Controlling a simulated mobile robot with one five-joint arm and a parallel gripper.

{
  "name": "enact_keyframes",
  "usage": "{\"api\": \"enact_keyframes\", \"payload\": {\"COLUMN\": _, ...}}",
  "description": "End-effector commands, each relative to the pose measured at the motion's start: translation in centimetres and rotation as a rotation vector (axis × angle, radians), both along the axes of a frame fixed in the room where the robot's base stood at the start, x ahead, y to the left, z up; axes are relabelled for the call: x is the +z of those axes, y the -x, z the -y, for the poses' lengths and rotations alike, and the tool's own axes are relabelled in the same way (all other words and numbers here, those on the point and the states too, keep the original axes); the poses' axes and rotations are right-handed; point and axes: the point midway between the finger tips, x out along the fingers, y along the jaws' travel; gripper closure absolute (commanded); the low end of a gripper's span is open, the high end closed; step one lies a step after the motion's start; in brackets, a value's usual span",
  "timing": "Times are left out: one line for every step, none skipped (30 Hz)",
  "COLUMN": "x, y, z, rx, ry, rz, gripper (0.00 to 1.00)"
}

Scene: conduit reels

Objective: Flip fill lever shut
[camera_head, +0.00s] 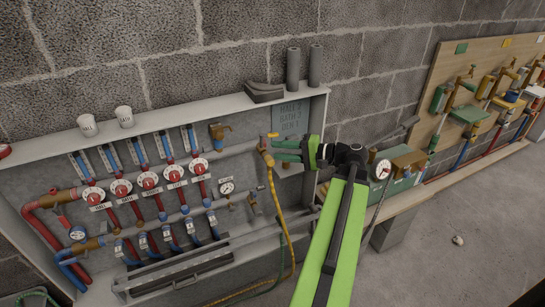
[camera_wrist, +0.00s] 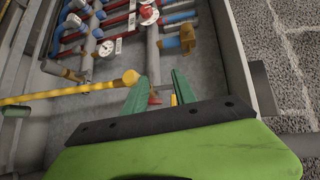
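A brass valve (camera_head: 264,152) with a yellow hose (camera_head: 274,205) hanging from it sits at the right end of the manifold cabinet. A small yellow lever-like piece (camera_head: 272,135) shows at its top; I take it for the fill lever but cannot be sure. In the wrist view the yellow valve end (camera_wrist: 130,77) lies just left of my fingers, and a small yellow piece (camera_wrist: 174,99) shows between them. My gripper (camera_head: 276,150) has two green fingers, apart and empty, just right of the valve. It also shows in the wrist view (camera_wrist: 160,78). Contact with the lever cannot be told.
The cabinet (camera_head: 215,108) holds several red and blue pipes with round white-faced dials. Cups (camera_head: 88,125) and dark cylinders (camera_head: 293,68) stand on its top ledge. Its right side wall (camera_head: 318,125) is close to my gripper. A bench with a pipe board (camera_head: 460,60) stands at the right.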

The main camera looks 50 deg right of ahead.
Motion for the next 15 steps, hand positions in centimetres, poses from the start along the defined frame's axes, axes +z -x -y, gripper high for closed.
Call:
{"api": "enact_keyframes", "payload": {"x": -1.2, "y": 2.4, "z": 2.5, "rx": -0.060, "ry": -0.015, "rz": 0.041, "gripper": 0.67}}
{"api": "enact_keyframes", "payload": {"x": -1.2, "y": 3.7, "z": 3.7, "rx": -0.089, "ry": -0.023, "rz": 0.066, "gripper": 0.67}}
{"api": "enact_keyframes", "payload": {"x": -1.0, "y": 5.2, "z": 5.0, "rx": -0.124, "ry": -0.032, "rz": 0.096, "gripper": 0.67}}
{"api": "enact_keyframes", "payload": {"x": -0.9, "y": 6.3, "z": 5.9, "rx": -0.147, "ry": -0.037, "rz": 0.116, "gripper": 0.67}}
{"api": "enact_keyframes", "payload": {"x": -0.7, "y": 7.2, "z": 6.5, "rx": -0.165, "ry": -0.041, "rz": 0.134, "gripper": 0.67}}
{"api": "enact_keyframes", "payload": {"x": -0.5, "y": 8.1, "z": 7.2, "rx": -0.184, "ry": -0.045, "rz": 0.151, "gripper": 0.67}}
{"api": "enact_keyframes", "payload": {"x": -0.4, "y": 8.6, "z": 7.6, "rx": -0.194, "ry": -0.047, "rz": 0.162, "gripper": 0.67}}
{"api": "enact_keyframes", "payload": {"x": -0.2, "y": 9.0, "z": 7.8, "rx": -0.202, "ry": -0.049, "rz": 0.170, "gripper": 0.67}}
{"api": "enact_keyframes", "payload": {"x": -0.1, "y": 9.3, "z": 8.0, "rx": -0.208, "ry": -0.049, "rz": 0.175, "gripper": 0.67}}
{"api": "enact_keyframes", "payload": {"x": 0.0, "y": 9.4, "z": 8.1, "rx": -0.210, "ry": -0.050, "rz": 0.178, "gripper": 0.67}}
{"api": "enact_keyframes", "payload": {"x": 0.1, "y": 9.4, "z": 8.1, "rx": -0.210, "ry": -0.050, "rz": 0.179, "gripper": 0.67}}
{"api": "enact_keyframes", "payload": {"x": 0.2, "y": 9.3, "z": 8.1, "rx": -0.210, "ry": -0.050, "rz": 0.179, "gripper": 0.67}}
{"api": "enact_keyframes", "payload": {"x": 0.2, "y": 9.2, "z": 8.0, "rx": -0.209, "ry": -0.050, "rz": 0.178, "gripper": 0.67}}
{"api": "enact_keyframes", "payload": {"x": 0.2, "y": 9.0, "z": 8.0, "rx": -0.208, "ry": -0.050, "rz": 0.178, "gripper": 0.67}}
{"api": "enact_keyframes", "payload": {"x": 0.2, "y": 8.6, "z": 7.9, "rx": -0.206, "ry": -0.050, "rz": 0.178, "gripper": 0.67}}
